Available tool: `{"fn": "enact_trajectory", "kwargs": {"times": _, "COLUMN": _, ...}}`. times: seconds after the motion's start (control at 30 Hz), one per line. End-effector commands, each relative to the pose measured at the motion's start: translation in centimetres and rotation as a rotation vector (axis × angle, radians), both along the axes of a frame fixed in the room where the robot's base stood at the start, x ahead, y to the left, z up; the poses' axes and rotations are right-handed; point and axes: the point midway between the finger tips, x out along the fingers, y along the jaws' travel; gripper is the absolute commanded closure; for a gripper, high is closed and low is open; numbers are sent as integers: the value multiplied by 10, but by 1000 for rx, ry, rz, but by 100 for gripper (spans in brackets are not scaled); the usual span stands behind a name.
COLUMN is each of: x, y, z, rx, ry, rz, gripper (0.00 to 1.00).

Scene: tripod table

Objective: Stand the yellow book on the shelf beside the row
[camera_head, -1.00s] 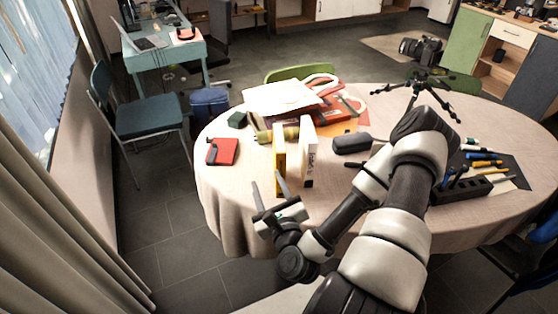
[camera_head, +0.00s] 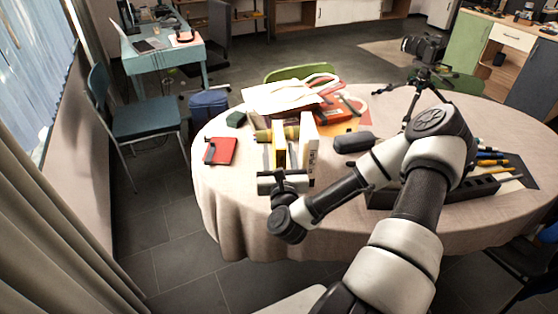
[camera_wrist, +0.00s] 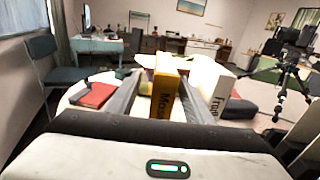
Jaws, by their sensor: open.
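The yellow book (camera_head: 279,147) stands upright on the round table, its spine toward me. A white book (camera_head: 309,148) stands upright just to its right. My gripper (camera_head: 279,160) is open at the table's near edge, with the yellow book between its fingers. In the wrist view the fingers (camera_wrist: 160,95) lie one on each side of the yellow book (camera_wrist: 164,88), and the white book (camera_wrist: 221,93) is outside the right finger. Whether the fingers touch the yellow book cannot be told. No shelf with a row of books can be made out clearly.
A red notebook (camera_head: 220,151) lies left of the books. A dark case (camera_head: 353,142) lies to their right. Papers and a red tool lie behind. A camera on a tripod (camera_head: 425,62) stands at the back right, and a black tool holder (camera_head: 470,190) lies at the right.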

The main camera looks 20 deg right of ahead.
Motion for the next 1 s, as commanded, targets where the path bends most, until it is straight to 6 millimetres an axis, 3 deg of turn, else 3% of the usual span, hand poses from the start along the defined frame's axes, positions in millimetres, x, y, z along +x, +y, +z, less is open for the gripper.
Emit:
{"fn": "enact_trajectory", "kwargs": {"times": 0.33, "x": 32, "y": -17, "z": 16, "rx": -4, "ry": -3, "rz": 0, "gripper": 53}}
{"fn": "enact_trajectory", "kwargs": {"times": 0.5, "x": 49, "y": -23, "z": 13, "rx": -1, "ry": -1, "rz": 1, "gripper": 53}}
{"fn": "enact_trajectory", "kwargs": {"times": 0.77, "x": 51, "y": -24, "z": 13, "rx": 0, "ry": 0, "rz": 1, "gripper": 53}}
{"fn": "enact_trajectory", "kwargs": {"times": 1.0, "x": 51, "y": -24, "z": 13, "rx": 0, "ry": 0, "rz": 1, "gripper": 94}}
